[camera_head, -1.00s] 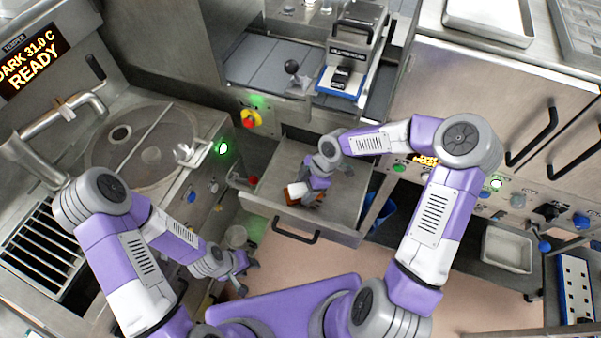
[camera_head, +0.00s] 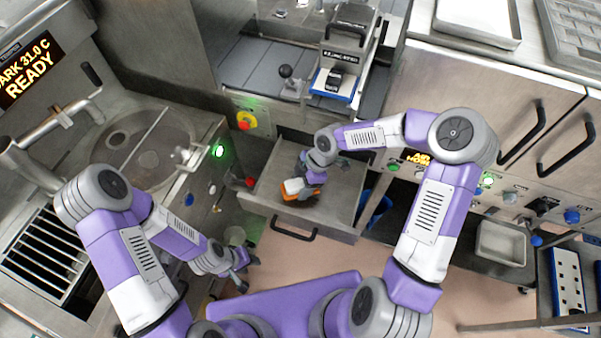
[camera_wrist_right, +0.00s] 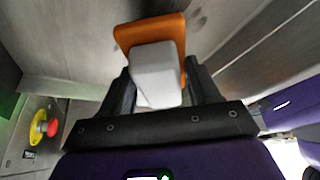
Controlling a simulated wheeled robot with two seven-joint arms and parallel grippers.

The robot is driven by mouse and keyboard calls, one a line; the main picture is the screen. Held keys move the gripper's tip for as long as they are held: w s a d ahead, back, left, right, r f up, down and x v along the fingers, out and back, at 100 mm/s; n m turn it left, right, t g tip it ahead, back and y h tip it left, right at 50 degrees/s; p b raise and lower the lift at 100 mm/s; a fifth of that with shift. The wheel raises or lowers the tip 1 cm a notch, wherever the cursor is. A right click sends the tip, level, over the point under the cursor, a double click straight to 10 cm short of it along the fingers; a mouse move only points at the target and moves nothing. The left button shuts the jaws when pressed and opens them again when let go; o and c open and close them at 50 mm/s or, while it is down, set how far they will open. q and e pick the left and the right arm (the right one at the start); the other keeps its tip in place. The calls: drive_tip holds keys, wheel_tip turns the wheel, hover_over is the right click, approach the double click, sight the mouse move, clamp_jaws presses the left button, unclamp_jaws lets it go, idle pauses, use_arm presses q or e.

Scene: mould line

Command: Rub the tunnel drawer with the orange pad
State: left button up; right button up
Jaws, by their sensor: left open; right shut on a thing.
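The tunnel drawer (camera_head: 333,205) is pulled open below the tunnel, its steel floor facing up and its bar handle (camera_head: 294,230) at the front. My right gripper (camera_head: 300,190) is over the drawer floor, shut on the white grip of the orange pad (camera_head: 286,196). In the right wrist view the orange pad (camera_wrist_right: 150,32) lies at or close against the steel surface; I cannot tell whether it touches. The white block (camera_wrist_right: 156,72) of the pad sits between the two dark fingers. My left gripper (camera_head: 243,270) is open and empty, low on the left beside the sink unit.
A black ball-topped lever (camera_head: 286,72) and a blue-based press (camera_head: 336,84) stand above the drawer. A red and yellow emergency button (camera_head: 246,121) is at the drawer's left. A blue bin (camera_head: 374,208) is beside its right side. A small steel tray (camera_head: 501,243) hangs at right.

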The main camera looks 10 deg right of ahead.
sight(295, 185)
drive_tip(key=shift+s+r+p, duration=0.2)
drive_tip(key=shift+r+p, duration=0.4)
drive_tip(key=shift+r, duration=0.4)
wheel_tip(295, 185, up, 4)
drive_tip(key=p, duration=0.3)
drive_tip(key=shift+f, duration=0.15)
drive_tip(key=shift+w, duration=0.1)
